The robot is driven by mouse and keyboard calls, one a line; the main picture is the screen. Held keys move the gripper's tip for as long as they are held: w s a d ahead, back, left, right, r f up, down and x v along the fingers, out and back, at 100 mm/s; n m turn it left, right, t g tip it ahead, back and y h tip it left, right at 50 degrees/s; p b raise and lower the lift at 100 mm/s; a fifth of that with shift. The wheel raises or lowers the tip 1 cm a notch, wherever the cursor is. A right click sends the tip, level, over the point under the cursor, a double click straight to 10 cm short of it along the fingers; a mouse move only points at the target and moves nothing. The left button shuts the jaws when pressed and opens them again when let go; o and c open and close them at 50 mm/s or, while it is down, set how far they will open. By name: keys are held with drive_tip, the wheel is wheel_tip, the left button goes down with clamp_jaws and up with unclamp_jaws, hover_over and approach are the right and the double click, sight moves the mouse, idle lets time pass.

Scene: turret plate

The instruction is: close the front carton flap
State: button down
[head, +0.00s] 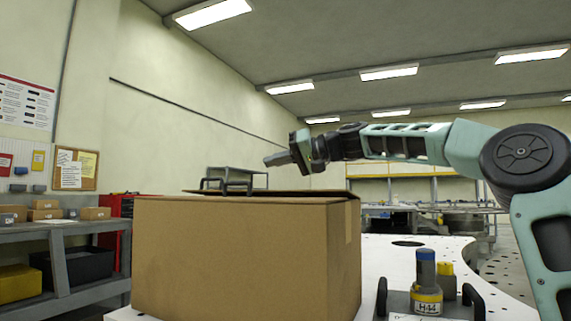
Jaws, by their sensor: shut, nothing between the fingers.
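A large brown cardboard carton (235,255) stands on a white plate (400,258), left of centre in the head view. Its top is seen nearly edge-on, with thin flap edges along the upper rim. One dark-edged flap (300,193) lies almost flat at the top right. I cannot tell which flap is the front one or how far each is closed. My gripper (270,160) is above the carton's top, apart from it, pointing left. Its fingers are shut and empty. The carton's inside is hidden.
Shelves with boxes (60,245) stand at the left. The air above the carton is otherwise open.

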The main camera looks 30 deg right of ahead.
drive_tip(key=v, duration=0.2)
drive_tip(key=shift+s+d, duration=0.2)
drive_tip(key=shift+w+r+p, duration=0.15)
drive_tip(key=shift+r+p, duration=0.4)
drive_tip(key=shift+p, duration=0.05)
drive_tip(key=w+a+r+n+g+h+p, duration=0.35)
drive_tip(key=w+a+r+g+p, duration=0.35)
drive_tip(key=p, duration=2.1)
drive_tip(key=shift+n+t, duration=0.55)
drive_tip(key=shift+t, duration=0.15)
drive_tip(key=p+x, duration=0.2)
drive_tip(key=x, duration=0.2)
drive_tip(key=d+p+x, duration=0.1)
drive_tip(key=p+x, duration=0.1)
drive_tip(key=x, duration=0.1)
drive_tip(key=p+x, duration=0.1)
drive_tip(key=x, duration=0.3)
drive_tip(key=shift+w+f+p, duration=0.4)
drive_tip(key=shift+w+f, duration=0.05)
drive_tip(key=shift+f, duration=0.2)
drive_tip(key=shift+a+f, duration=0.15)
drive_tip(key=shift+f, duration=0.4)
drive_tip(key=shift+s+f, duration=0.1)
